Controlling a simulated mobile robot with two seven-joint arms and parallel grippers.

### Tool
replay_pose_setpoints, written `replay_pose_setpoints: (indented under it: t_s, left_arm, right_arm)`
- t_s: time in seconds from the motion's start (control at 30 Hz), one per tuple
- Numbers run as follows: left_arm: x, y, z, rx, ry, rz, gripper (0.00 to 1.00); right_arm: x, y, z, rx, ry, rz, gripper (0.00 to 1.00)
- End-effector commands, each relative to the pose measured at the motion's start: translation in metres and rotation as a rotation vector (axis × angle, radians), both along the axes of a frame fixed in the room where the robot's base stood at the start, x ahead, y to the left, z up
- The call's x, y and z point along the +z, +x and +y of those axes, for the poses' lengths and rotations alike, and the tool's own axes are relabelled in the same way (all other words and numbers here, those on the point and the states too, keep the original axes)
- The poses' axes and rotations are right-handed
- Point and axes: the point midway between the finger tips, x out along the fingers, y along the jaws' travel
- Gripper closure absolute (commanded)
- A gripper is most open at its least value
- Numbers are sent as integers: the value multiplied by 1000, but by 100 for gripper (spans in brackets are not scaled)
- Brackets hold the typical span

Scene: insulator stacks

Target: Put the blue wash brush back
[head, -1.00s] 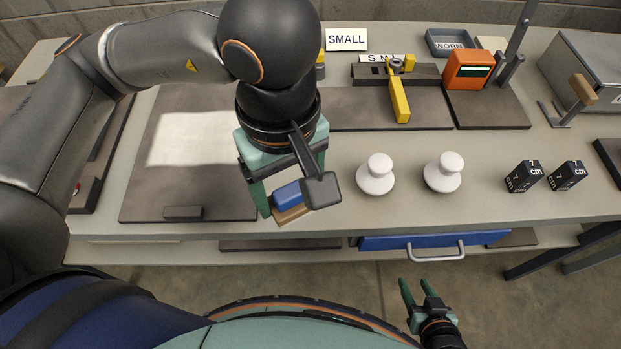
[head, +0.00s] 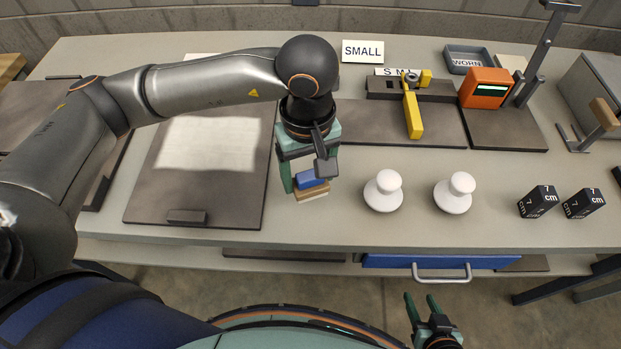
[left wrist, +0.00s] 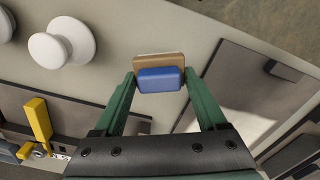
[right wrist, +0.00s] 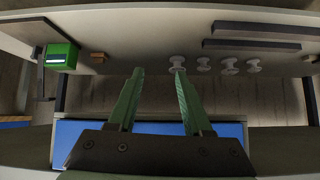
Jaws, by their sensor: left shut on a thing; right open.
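The blue wash brush (head: 311,180) has a blue block on top and a tan part (head: 312,193) below. My left gripper (head: 309,184) is shut on it, over the table between the dark mat and the white insulators. In the left wrist view the brush (left wrist: 160,79) sits between the fingertips (left wrist: 160,80). Whether it touches the table cannot be told. My right gripper (head: 421,304) is open and empty in front of the table, low near the blue drawer. Its spread fingers (right wrist: 157,73) also show in the right wrist view.
Two white insulators (head: 383,191) (head: 455,193) stand right of the brush, with two black cubes (head: 538,201) beyond. A dark mat (head: 180,200) lies left. A yellow-handled gauge (head: 412,112) and an orange device (head: 486,88) are behind. The blue drawer (head: 385,262) is below the table edge.

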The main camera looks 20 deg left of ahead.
Motion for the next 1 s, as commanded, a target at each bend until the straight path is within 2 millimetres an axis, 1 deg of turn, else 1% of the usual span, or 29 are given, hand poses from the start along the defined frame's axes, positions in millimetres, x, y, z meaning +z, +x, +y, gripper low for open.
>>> replay_pose_setpoints:
  t_s: [0.13,0.2,0.3,0.4,0.5,0.67,0.87,0.9,1.0]
  left_arm:
    - [-8,7,0,1,-1,2,70]
    - [-16,13,1,1,0,3,70]
    - [-32,11,1,-2,0,4,70]
    - [-42,12,1,-1,-1,1,70]
    - [-45,12,0,-1,-1,0,70]
    - [-45,12,0,-1,-1,0,70]
    - [-50,12,0,-1,-2,-1,70]
    - [-48,12,0,-1,-2,-1,21]
    - [-48,12,0,-1,-1,-1,10]
  right_arm:
    - [0,0,-1,-1,-1,1,50]
    - [1,0,-1,-1,-1,1,50]
    - [6,0,-1,-1,-2,2,50]
    - [7,0,-1,-1,-2,2,50]
    - [7,0,-1,-1,-2,3,50]
    - [7,0,-1,-1,-2,3,50]
    - [-1,-1,-1,-1,-2,5,50]
    - [1,-1,-1,0,-2,7,50]
    - [2,-1,-1,0,-2,6,50]
